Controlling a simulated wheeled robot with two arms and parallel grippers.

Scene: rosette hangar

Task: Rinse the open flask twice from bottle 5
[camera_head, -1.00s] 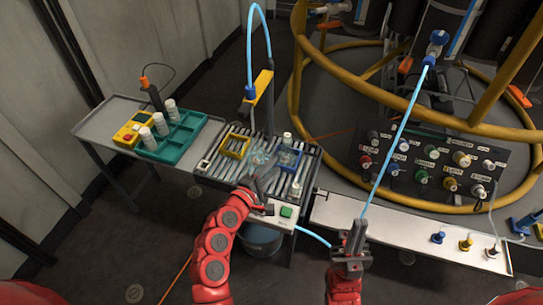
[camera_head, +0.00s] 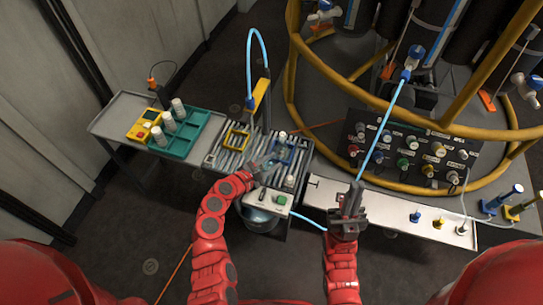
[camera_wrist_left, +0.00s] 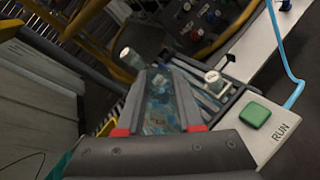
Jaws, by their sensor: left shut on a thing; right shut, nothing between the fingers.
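My left gripper (camera_head: 264,166) is shut on a clear, bluish flask (camera_wrist_left: 165,100), which fills the gap between its fingers in the left wrist view. In the head view the flask is over the roller rack, at or just above the blue frame (camera_head: 290,151); I cannot tell if it touches it. My right gripper (camera_head: 347,205) is shut and empty, right of the rack. White bottles (camera_head: 168,121) stand in and by the teal tray (camera_head: 181,144) at the left. Their numbers are unreadable, so I cannot tell which is bottle 5.
A yellow frame (camera_head: 237,138) lies on the rack. A white-capped vessel (camera_wrist_left: 129,57) stands beyond the flask. A green RUN button (camera_head: 281,200) is on the rack's front. A panel of knobs (camera_head: 415,150) stands to the right.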

